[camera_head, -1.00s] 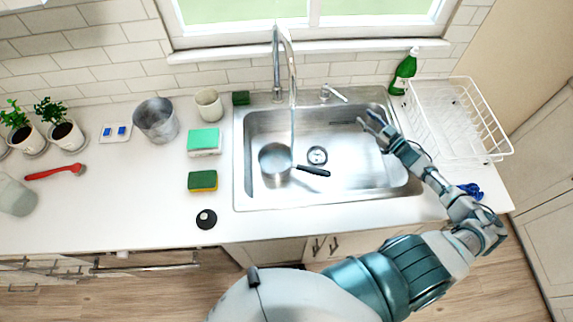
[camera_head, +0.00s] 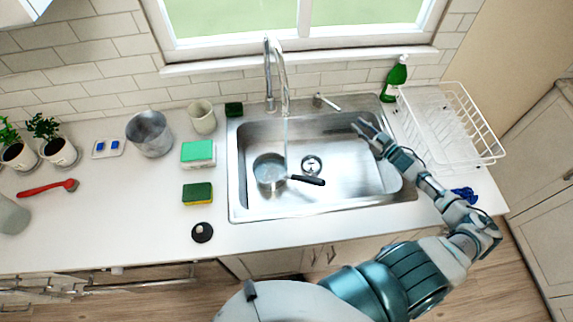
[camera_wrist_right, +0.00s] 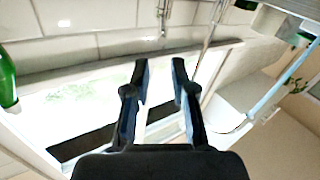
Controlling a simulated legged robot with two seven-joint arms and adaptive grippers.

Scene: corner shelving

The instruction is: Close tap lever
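The tap lever (camera_head: 326,102) is a small metal handle on a base behind the sink, right of the tall faucet (camera_head: 269,78). Water runs from the faucet into a pan (camera_head: 269,170) with a black handle in the sink (camera_head: 233,190). My right gripper (camera_head: 363,127) is over the sink's back right part, right of and nearer than the lever, apart from it. In the right wrist view my right gripper (camera_wrist_right: 160,70) has its two fingers spread with nothing between them. What looks like the lever (camera_wrist_right: 163,14) is at the top there. My left gripper is not in view.
A green bottle (camera_head: 394,80) and a white dish rack (camera_head: 449,152) stand right of the sink. Sponges (camera_head: 198,153), a cup (camera_head: 202,118) and a metal bucket (camera_head: 150,134) stand left of it. A window is behind. The space between gripper and lever looks clear.

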